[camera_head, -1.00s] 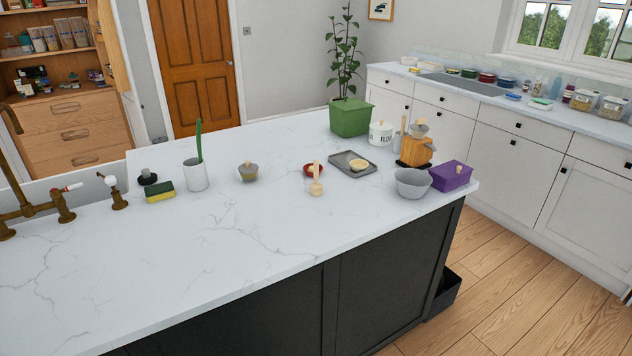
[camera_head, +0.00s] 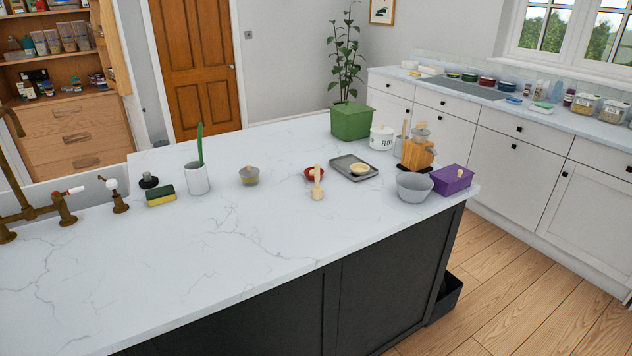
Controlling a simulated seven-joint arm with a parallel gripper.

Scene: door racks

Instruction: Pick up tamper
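I cannot tell for certain which item is the tamper. One candidate is a small black piece with a round base and a knob-like top (camera_head: 148,180), standing at the left of the white marble counter (camera_head: 270,235), behind a sponge. Another is a pale wooden piece with a slim handle and a wider near end (camera_head: 317,190), in the middle of the counter by a red dish. Both are uncovered, with nothing holding them. My gripper is not in view.
Near the black piece are a yellow-green sponge (camera_head: 160,196) and a white cup (camera_head: 197,180). A lidded jar (camera_head: 249,176), red dish (camera_head: 311,174), grey tray (camera_head: 345,161), grey bowl (camera_head: 414,187) and purple box (camera_head: 452,179) stand farther right. Brass taps (camera_head: 64,208) edge the left. The front counter is clear.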

